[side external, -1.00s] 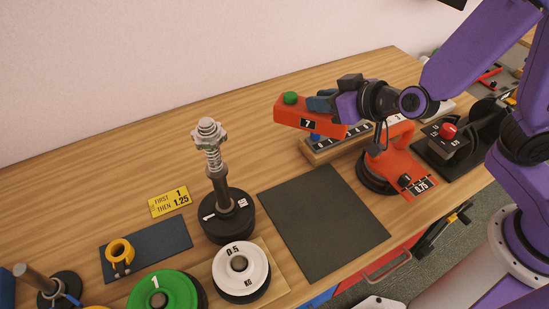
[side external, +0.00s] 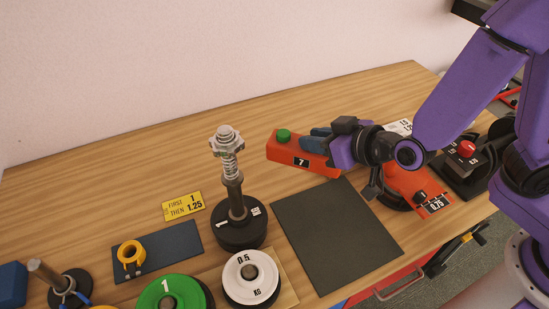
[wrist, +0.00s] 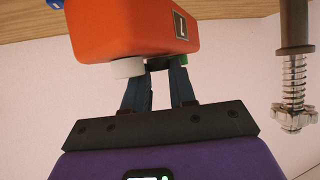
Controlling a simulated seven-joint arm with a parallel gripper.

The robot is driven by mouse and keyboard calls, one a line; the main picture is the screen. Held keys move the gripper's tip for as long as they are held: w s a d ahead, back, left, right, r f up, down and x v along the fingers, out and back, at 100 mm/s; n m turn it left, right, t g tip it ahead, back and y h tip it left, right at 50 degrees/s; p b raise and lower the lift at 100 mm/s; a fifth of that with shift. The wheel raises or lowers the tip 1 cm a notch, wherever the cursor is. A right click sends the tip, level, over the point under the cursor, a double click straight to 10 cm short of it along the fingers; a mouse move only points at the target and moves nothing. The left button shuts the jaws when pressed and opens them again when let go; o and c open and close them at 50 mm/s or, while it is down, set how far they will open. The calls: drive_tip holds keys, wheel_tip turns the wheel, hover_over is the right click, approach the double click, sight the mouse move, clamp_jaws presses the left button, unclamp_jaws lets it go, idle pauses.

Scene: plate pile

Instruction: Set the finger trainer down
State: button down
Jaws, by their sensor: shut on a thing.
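The finger trainer (side external: 290,152) is an orange block with a "7" label and a green button on top. My gripper (side external: 318,140) is shut on it and holds it from the right side, above the table in the side view. The block's gap to the tabletop is hard to judge.
A weight post (side external: 235,195) with a spring collar stands left of the trainer. White (side external: 250,278) and green (side external: 172,294) weight plates lie in front. The table behind the post is clear.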

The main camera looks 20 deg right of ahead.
sight(293, 140)
drive_tip(key=x, duration=0.3)
drive_tip(key=a+x, duration=0.1)
drive_tip(key=x, duration=0.2)
drive_tip(key=shift+s, duration=0.25)
drive_tip(key=w+f, duration=0.1)
drive_tip(key=w+a+f, duration=0.1)
drive_tip(key=f, duration=0.1)
drive_tip(key=w+a+f, duration=0.1)
drive_tip(key=f, duration=0.1)
drive_tip(key=shift+w+a, duration=0.2)
drive_tip(key=shift+w, duration=0.05)
drive_tip(key=shift+w+a+f, duration=0.1)
drive_tip(key=shift+f, duration=1.55)
drive_tip(key=shift+f, duration=0.15)
drive_tip(key=c, duration=0.9)
unclamp_jaws()
drive_tip(key=v, duration=1.2)
